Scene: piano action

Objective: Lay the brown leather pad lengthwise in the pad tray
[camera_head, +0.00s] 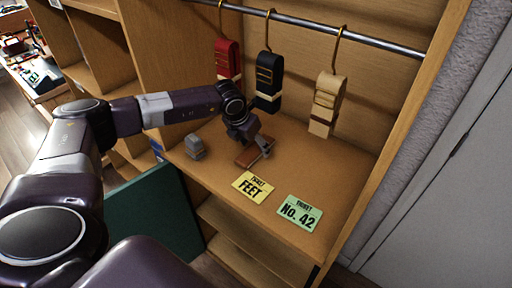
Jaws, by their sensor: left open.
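A small reddish-brown block (247,157), which looks like the brown leather pad, lies on the wooden shelf near the middle. My left gripper (256,143) is open and points down just over this block, with a finger at its right end. I cannot tell whether the fingers touch it. The gripper and wrist hide part of the block. I cannot make out a separate pad tray. My right gripper is not in view.
A grey lump (195,146) sits left of the gripper. A yellow ticket (253,186) and a green ticket (299,213) lie near the shelf's front edge. Red (228,60), black (268,80) and cream (326,103) straps hang from a metal rail (300,22) behind.

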